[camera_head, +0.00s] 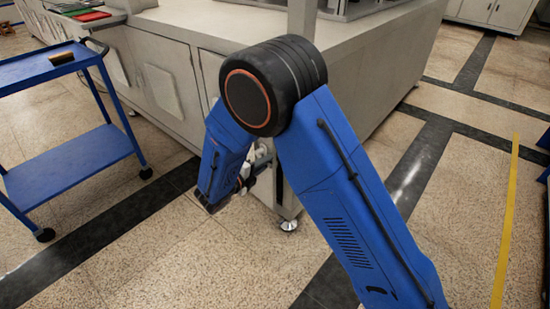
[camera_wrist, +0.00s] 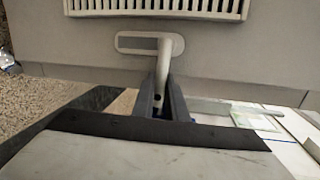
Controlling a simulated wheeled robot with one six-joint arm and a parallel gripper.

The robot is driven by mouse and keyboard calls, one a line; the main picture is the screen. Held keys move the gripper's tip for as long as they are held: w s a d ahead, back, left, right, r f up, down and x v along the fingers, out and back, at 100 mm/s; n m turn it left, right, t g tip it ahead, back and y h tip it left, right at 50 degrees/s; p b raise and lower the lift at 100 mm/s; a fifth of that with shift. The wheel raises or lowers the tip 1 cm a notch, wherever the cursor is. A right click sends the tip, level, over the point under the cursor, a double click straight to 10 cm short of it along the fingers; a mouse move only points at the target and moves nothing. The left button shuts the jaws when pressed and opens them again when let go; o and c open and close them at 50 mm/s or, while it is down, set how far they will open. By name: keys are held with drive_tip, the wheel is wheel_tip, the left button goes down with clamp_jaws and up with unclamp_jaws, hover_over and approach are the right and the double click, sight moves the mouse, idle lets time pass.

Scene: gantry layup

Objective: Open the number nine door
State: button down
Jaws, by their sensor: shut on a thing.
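In the wrist view, a grey door panel (camera_wrist: 80,45) fills the upper part, with a slatted vent along its top. A pale lever handle (camera_wrist: 163,58) sticks out from an oblong plate (camera_wrist: 130,42) near the panel's edge. My gripper (camera_wrist: 163,90) is shut on the handle, its dark fingers on either side of the lever. No number nine shows on the panel. In the head view, my blue arm hides most of the gripper and the door, low beside the corner of the big pale cabinet (camera_head: 210,35).
A blue trolley (camera_head: 75,155) stands at the left with a dark and yellow item (camera_head: 61,58) on top. Red and green trays (camera_head: 92,15) lie on the cabinet at the back left. Open tiled floor with a yellow line (camera_head: 505,225) lies to the right.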

drive_tip(key=s+a+m+g+h, duration=0.1)
drive_tip(key=s+a, duration=0.6)
drive_tip(key=a, duration=0.6)
drive_tip(key=shift+s, duration=0.4)
drive_tip(key=shift+f, duration=0.1)
drive_tip(key=c, duration=1.8)
unclamp_jaws()
drive_tip(key=shift+o, duration=0.2)
drive_tip(key=shift+a, duration=0.1)
drive_tip(key=v, duration=1.7)
drive_tip(key=shift+s+a, duration=0.1)
drive_tip(key=shift+s, duration=0.05)
